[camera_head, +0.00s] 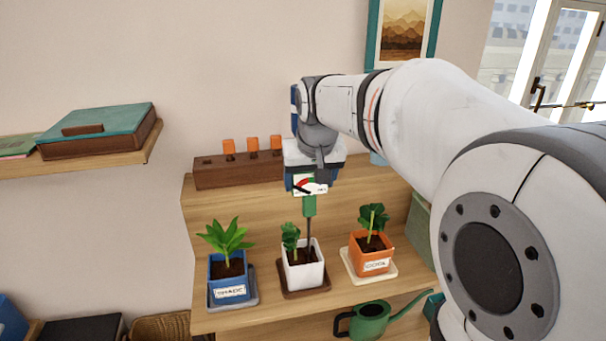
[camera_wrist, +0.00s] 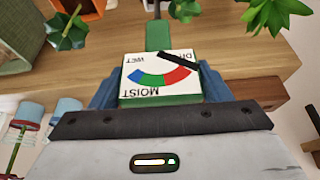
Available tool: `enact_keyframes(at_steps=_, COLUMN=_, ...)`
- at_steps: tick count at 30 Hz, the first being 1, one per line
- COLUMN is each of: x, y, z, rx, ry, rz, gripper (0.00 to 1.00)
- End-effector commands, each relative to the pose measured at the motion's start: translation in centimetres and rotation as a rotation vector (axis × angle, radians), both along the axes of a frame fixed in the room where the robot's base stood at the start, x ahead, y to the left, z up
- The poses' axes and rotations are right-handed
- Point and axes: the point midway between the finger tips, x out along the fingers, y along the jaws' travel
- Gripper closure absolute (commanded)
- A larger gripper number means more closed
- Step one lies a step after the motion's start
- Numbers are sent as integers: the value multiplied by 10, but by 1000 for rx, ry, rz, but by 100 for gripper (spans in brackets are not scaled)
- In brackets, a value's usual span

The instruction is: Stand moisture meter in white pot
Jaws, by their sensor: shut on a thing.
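The moisture meter (camera_head: 309,204) is green with a white dial face and a thin dark probe, and it hangs roughly upright, probe down. My gripper (camera_head: 308,183) is shut on its head. In the wrist view, the dial (camera_wrist: 160,78) with WET, MOIST and DRY marks sits between the blue fingers of my gripper (camera_wrist: 160,92). The white pot (camera_head: 305,277) holds dark soil and a small green plant at its left side. The probe reaches down over the pot's right part; I cannot tell whether its tip is in the soil. The tip is out of the wrist view.
The pot stands on a brown saucer (camera_head: 306,294) on a wooden shelf (camera_head: 230,324). A blue labelled pot (camera_head: 228,279) is to the left, an orange labelled pot (camera_head: 372,258) to the right. A wooden block (camera_head: 240,171) with orange-topped items is behind; a green watering can (camera_head: 370,320) is below.

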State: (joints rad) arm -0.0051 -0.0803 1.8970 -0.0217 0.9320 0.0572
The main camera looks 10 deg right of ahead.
Motion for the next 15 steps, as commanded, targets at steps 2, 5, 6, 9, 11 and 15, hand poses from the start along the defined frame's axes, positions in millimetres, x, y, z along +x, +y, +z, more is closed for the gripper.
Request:
enact_keyframes(at_steps=2, x=0, y=0, z=-4, rx=0, ry=0, rz=0, gripper=52)
enact_keyframes(at_steps=5, x=0, y=0, z=-7, rx=0, ry=0, rz=0, gripper=52)
enact_keyframes(at_steps=6, x=0, y=0, z=-8, rx=0, ry=0, rz=0, gripper=52)
enact_keyframes(at_steps=9, x=0, y=0, z=-11, rx=0, ry=0, rz=0, gripper=52)
enact_keyframes(at_steps=11, x=0, y=0, z=-13, rx=0, ry=0, rz=0, gripper=52)
enact_keyframes(at_steps=15, x=0, y=0, z=-17, rx=0, ry=0, rz=0, gripper=52)
